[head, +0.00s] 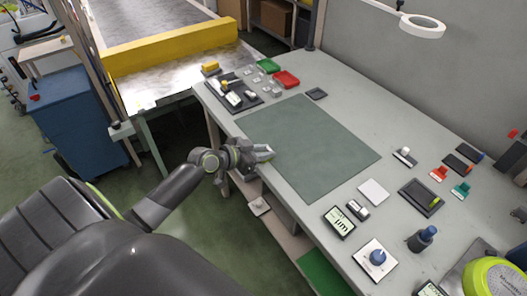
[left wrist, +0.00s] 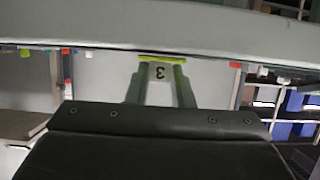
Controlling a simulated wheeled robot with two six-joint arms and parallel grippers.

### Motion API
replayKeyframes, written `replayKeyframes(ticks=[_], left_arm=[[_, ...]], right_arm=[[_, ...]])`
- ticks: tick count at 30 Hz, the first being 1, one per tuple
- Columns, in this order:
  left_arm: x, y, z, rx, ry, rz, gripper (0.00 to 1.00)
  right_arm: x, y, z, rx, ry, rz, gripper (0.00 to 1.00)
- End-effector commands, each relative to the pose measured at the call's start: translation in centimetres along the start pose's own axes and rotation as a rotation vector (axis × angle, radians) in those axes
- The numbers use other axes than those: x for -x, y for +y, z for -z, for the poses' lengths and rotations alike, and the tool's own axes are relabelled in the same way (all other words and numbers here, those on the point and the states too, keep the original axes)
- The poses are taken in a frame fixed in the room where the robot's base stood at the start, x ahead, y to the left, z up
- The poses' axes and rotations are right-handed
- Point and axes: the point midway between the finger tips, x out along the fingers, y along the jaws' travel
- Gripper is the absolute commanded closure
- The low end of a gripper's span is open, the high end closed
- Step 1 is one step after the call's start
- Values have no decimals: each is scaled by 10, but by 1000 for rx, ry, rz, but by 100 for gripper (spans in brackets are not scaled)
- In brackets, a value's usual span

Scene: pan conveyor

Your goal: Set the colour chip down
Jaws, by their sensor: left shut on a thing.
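My left gripper (head: 268,152) is at the near left edge of the grey-green mat (head: 315,145) on the workbench. In the head view the chip is too small to make out clearly at the fingertips. Whether it touches the bench cannot be told. My right gripper is not in view.
The mat is bare. A dark tray (head: 246,102) with small items stands at its far left, near green (head: 268,66) and red (head: 286,79) pieces. A white card (head: 373,192), a black-framed display (head: 339,222) and small stamps (head: 438,173) lie to the right.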

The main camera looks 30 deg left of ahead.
Motion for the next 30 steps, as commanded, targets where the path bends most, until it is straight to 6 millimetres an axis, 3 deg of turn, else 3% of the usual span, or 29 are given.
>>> replayKeyframes(ticks=[2,3,7,16,22,30], left_arm=[[-2,0,-3,-1,0,0,100],[-1,0,-1,-1,0,0,74],[-1,0,-1,-1,0,0,58],[0,0,0,0,0,0,58],[6,0,9,-1,-1,0,58],[62,0,4,-7,-4,-1,58]], right_arm=[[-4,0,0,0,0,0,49],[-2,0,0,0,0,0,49],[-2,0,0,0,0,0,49],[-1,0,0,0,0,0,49],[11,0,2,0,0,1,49],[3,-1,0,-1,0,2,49]])
